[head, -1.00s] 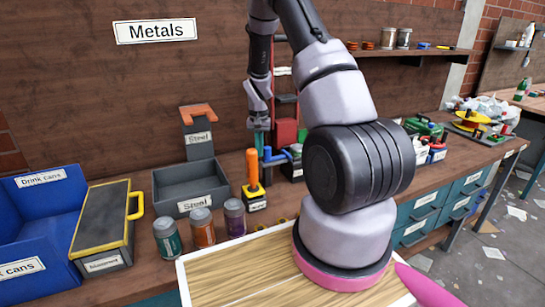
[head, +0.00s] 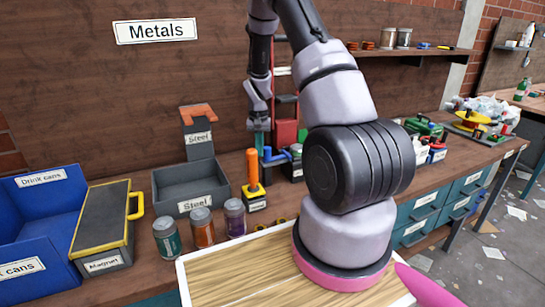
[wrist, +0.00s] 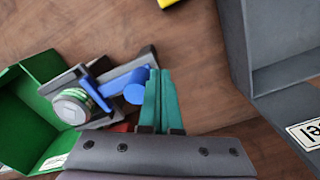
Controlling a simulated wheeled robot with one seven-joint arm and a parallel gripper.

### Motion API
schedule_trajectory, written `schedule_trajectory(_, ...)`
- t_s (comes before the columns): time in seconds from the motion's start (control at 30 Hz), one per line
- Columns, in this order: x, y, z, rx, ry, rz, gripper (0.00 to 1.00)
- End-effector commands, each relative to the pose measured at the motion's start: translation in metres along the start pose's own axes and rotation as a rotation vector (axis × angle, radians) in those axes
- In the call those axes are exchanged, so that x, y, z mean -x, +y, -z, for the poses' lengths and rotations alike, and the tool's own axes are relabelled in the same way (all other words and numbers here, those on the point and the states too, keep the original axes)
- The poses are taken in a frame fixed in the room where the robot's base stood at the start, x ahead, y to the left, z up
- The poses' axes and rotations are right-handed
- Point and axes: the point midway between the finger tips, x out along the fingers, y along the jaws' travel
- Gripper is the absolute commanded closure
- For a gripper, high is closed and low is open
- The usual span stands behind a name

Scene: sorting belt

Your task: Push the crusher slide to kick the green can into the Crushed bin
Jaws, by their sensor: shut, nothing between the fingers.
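The crusher's blue slide (wrist: 126,84) lies in a grey frame in the wrist view, with a rounded knob at its right end. The green can (wrist: 77,105), silver-topped, sits in the frame at the slide's left end. My gripper (wrist: 158,78) has teal fingers, shut and empty, just right of the knob; I cannot tell whether they touch it. The green bin (wrist: 18,112) is left of the can; its label is not readable.
A grey Steel bin (head: 190,185) stands left of the crusher, and also shows in the wrist view (wrist: 236,45). An orange-handled tool (head: 253,172) and several cans (head: 203,228) stand nearer. A blue Drink cans bin (head: 42,225) and Magnet box (head: 103,225) are at left.

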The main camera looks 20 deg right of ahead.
Motion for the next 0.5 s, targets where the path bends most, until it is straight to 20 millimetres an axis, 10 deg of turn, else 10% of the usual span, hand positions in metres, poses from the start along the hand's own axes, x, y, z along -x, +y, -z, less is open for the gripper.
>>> schedule_trajectory(0.5, -0.0001, 0.0093, 0.0055, -0.002, 0.000, 0.000, 1.00)
